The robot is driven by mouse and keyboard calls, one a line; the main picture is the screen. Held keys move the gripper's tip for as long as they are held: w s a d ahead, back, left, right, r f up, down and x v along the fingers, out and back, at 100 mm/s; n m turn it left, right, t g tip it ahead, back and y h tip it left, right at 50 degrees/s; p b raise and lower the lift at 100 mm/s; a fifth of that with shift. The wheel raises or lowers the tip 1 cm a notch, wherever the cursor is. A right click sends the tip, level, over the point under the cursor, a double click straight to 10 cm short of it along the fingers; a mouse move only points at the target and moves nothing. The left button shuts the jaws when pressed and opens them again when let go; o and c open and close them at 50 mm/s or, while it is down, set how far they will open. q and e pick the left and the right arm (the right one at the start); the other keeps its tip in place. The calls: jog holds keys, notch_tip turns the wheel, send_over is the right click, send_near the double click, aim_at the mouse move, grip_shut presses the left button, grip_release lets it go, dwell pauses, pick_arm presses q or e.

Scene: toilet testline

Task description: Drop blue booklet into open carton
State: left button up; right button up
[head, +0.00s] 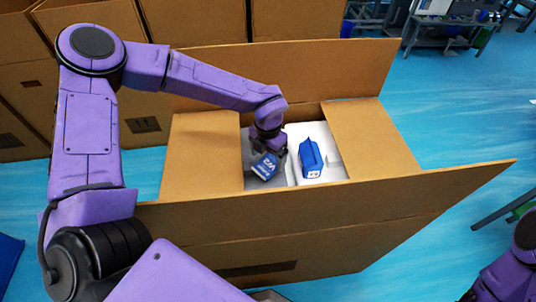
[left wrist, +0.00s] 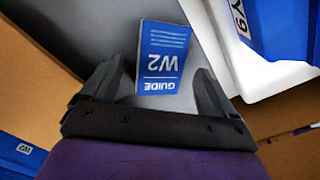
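The blue booklet (head: 265,167), marked W2, is inside the open carton (head: 300,222), over a grey surface. In the left wrist view the booklet (left wrist: 162,58) reads GUIDE W2, upside down. My left gripper (head: 269,150) reaches down into the carton, right at the booklet. In the left wrist view the left gripper's fingers (left wrist: 160,82) are spread, with the booklet between and beyond their tips and a gap on each side. Whether the booklet rests fully on the grey surface is hard to tell. My right gripper is out of view; only part of that arm shows at lower right.
A blue box (head: 311,158) lies on a white item (head: 331,172) beside the booklet in the carton. The carton's flaps stand open around it. More cartons (head: 95,20) stand behind at left.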

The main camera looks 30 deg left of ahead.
aim_at(268, 163)
pick_arm(q)
notch_tip(268, 163, up, 13)
jog(key=p, duration=0.1)
dwell(0.3)
jog(key=shift+r, duration=0.1)
